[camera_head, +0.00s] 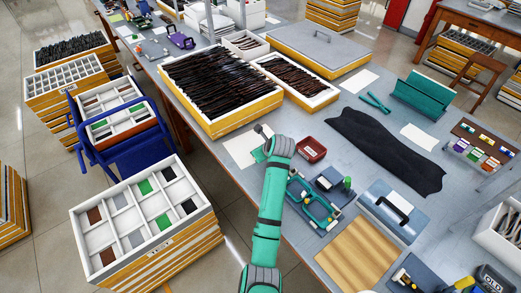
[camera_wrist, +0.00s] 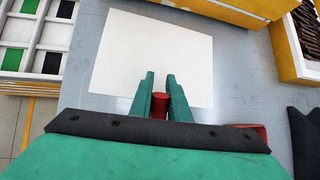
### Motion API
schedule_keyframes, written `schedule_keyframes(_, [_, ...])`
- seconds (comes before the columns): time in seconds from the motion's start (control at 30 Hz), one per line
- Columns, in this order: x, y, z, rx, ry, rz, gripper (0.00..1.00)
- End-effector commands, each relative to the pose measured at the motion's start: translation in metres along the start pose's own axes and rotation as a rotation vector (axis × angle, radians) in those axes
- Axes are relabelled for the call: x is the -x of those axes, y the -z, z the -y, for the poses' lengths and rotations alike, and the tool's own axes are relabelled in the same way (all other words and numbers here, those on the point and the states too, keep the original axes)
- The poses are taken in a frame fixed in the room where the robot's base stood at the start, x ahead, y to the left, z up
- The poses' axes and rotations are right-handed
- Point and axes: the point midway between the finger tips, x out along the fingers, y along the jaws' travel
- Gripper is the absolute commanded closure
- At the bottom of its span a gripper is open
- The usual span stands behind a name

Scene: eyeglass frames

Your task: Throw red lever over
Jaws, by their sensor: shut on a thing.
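In the wrist view, a short red cylindrical piece, taken as the red lever (camera_wrist: 160,107), sits between the two teal fingers of my gripper (camera_wrist: 160,92). The fingers are shut on it. Its lower part and any mount are hidden behind the dark front edge of my gripper. In the head view, my gripper (camera_head: 258,155) is low over the workbench, by a white sheet (camera_head: 236,144) and left of a red tray (camera_head: 311,149). The lever cannot be made out in the head view.
Boxes of dark frames (camera_head: 215,127) stand behind my gripper. Right of my arm are teal glasses-shaped fixtures (camera_head: 318,212), a black cloth (camera_head: 385,150) and a wooden board (camera_head: 345,255). A sorting tray (camera_head: 118,227) stands left of the bench. The white sheet's area is clear.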

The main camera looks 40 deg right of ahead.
Motion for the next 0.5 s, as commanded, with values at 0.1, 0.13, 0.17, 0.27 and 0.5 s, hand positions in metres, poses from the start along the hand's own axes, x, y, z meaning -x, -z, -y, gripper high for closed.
schedule_keyframes(0.1, [-0.0008,-0.0001,-0.0023,0.001,-0.004,-0.001,1.0])
schedule_keyframes(0.13, [-0.0007,-0.0002,-0.0023,0.002,-0.004,0.0,0.82])
schedule_keyframes(0.17, [-0.0007,-0.0003,-0.0023,0.002,-0.004,0.0,0.75])
schedule_keyframes(0.27, [-0.0004,-0.0006,-0.0019,0.001,-0.003,0.001,0.65])
schedule_keyframes(0.5, [0.0007,-0.001,-0.0009,0.001,-0.001,0.002,0.65])
